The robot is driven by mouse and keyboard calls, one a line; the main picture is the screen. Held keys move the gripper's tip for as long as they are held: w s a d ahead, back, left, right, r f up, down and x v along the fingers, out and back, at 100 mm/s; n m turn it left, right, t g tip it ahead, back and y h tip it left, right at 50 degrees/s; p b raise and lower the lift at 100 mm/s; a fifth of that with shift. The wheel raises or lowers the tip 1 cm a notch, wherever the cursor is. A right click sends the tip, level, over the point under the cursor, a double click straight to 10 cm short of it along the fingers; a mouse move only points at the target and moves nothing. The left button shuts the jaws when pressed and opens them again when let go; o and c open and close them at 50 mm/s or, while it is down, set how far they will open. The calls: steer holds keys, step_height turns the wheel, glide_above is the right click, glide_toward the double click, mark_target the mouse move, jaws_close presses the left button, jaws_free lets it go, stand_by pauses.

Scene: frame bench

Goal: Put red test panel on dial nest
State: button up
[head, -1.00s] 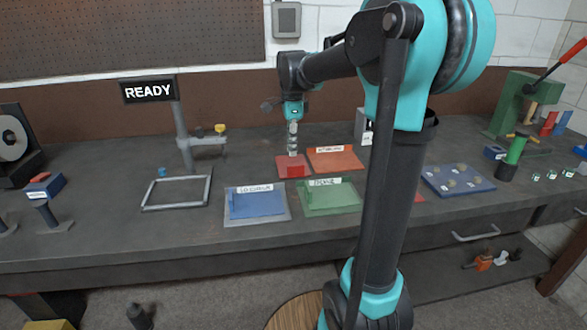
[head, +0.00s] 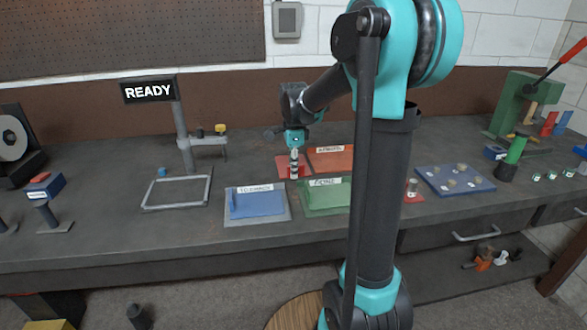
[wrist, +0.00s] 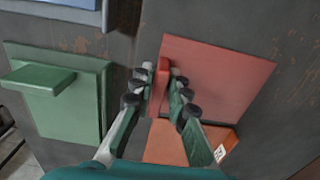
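The red test panel (wrist: 225,70) lies flat on the bench, with a raised red ridge (wrist: 161,85) along one edge. In the head view the panel (head: 280,167) is partly hidden by my gripper (head: 294,172). In the wrist view my gripper (wrist: 161,85) is over that edge, its fingers either side of the ridge with a narrow gap at the right finger. I cannot tell whether the left finger touches. The likely dial nest is the grey rectangular frame (head: 146,194), lying empty at the left beside a stand with a yellow-knobbed arm (head: 209,140).
An orange tray (head: 336,157) is close behind and right of the panel. A green tray (head: 325,207) and a blue panel tray (head: 257,217) lie in front. A blue board (head: 479,187) is at the right. Bare bench separates the frame from the trays.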

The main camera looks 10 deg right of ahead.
jaws_close()
steer(key=shift+r, duration=0.1)
